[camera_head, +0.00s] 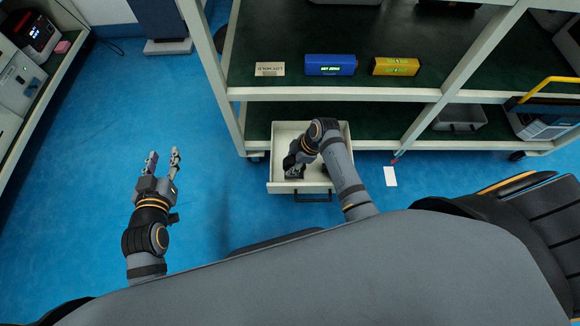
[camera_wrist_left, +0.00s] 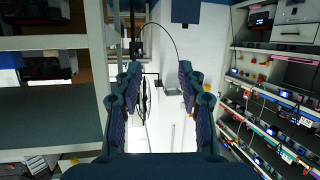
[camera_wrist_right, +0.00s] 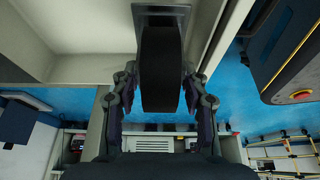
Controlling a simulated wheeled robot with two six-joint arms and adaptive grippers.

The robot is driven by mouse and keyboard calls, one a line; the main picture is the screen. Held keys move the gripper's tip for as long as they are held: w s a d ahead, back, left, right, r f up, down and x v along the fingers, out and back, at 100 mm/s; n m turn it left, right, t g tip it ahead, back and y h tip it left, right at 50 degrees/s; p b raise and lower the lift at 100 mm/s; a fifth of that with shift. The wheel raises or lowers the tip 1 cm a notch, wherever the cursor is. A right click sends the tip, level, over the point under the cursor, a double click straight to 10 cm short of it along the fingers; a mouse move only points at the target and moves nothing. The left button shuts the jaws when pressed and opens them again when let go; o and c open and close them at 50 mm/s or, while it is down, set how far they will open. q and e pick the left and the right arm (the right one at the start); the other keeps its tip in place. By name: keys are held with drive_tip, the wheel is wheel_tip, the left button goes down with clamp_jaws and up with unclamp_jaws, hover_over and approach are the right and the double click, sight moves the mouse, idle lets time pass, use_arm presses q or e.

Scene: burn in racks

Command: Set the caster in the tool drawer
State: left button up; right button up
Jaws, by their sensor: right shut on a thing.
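The caster has a black wheel (camera_wrist_right: 162,75) and a grey mounting plate (camera_wrist_right: 163,14). My right gripper (camera_wrist_right: 160,88) is shut on the wheel, one finger on each side. In the head view my right gripper (camera_head: 294,164) points down inside the open white tool drawer (camera_head: 283,187), in its left part. The caster (camera_head: 295,172) shows only partly there, and I cannot tell whether it touches the drawer floor. The drawer wall (camera_wrist_right: 85,68) also shows in the right wrist view. My left gripper (camera_head: 163,161) is open and empty above the blue floor, left of the drawer.
A white paper (camera_head: 390,176) lies on the floor.

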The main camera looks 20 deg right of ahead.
drive_tip(key=shift+w+f, duration=0.15)
drive_tip(key=shift+f, duration=0.05)
drive_tip(key=shift+w+a+f+b, duration=0.15)
drive_tip(key=shift+w+f+b, duration=0.1)
drive_tip(key=shift+f+b, duration=0.5)
wheel_tip(320, 180, down, 2)
drive_tip(key=shift+f+b, duration=0.1)
drive_tip(key=shift+b, duration=0.2)
use_arm(q)
wheel_tip(320, 180, up, 21)
drive_tip(key=t, duration=0.9)
drive_tip(key=shift+w+m+t+h, duration=0.3)
drive_tip(key=shift+w+m+t, duration=0.05)
drive_tip(key=shift+m+t, duration=0.05)
drive_tip(key=shift+a+f, duration=0.1)
use_arm(e)
drive_tip(key=o, duration=1.4)
